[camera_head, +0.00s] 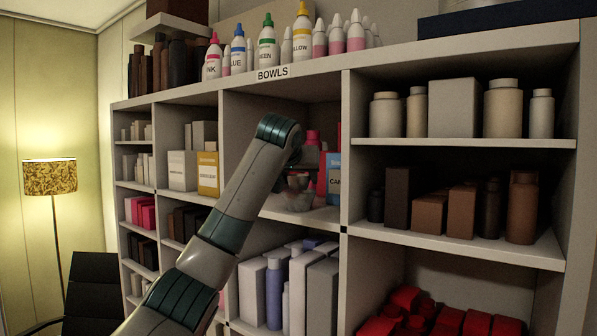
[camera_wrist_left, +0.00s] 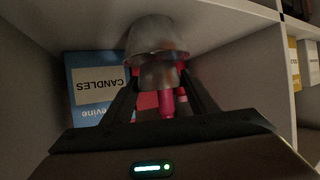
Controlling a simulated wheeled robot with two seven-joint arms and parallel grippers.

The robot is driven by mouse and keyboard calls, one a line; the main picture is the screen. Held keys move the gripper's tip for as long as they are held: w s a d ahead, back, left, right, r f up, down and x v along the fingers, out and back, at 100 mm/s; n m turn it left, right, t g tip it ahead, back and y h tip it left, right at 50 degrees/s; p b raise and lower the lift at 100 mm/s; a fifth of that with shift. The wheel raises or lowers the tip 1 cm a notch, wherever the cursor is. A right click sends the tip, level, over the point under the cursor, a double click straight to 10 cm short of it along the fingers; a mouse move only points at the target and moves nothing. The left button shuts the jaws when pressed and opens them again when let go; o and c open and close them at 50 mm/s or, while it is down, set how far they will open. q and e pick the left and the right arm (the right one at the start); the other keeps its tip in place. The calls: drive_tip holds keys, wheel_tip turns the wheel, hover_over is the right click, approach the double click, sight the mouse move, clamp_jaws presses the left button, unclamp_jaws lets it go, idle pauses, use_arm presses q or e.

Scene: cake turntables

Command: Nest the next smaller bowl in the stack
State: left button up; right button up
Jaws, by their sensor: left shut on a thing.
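The compartment under the BOWLS label holds a grey metallic bowl (camera_head: 297,201) on its shelf floor, partly hidden by my arm. In the left wrist view, where the picture is upside down, this larger bowl (camera_wrist_left: 155,36) is at the top centre. A smaller metallic bowl (camera_wrist_left: 160,75) shows against it, between the fingers. My left gripper (camera_head: 299,181) reaches into the compartment from above the bowls. In its wrist view the left gripper (camera_wrist_left: 162,78) is shut on the smaller bowl. Whether the smaller bowl rests inside the larger one, I cannot tell. My right gripper is not in view.
A blue candles box (camera_head: 333,178) stands right of the gripper, near the divider. A pink-red bottle (camera_wrist_left: 167,103) is behind the fingers. White and yellow boxes (camera_head: 208,174) stand in the compartment to the left. The shelf board (camera_head: 325,218) bounds the space below.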

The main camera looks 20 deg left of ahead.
use_arm(q)
drive_tip(key=shift+f, duration=0.1)
drive_tip(key=o, duration=1.1)
drive_tip(key=shift+r, duration=3.55)
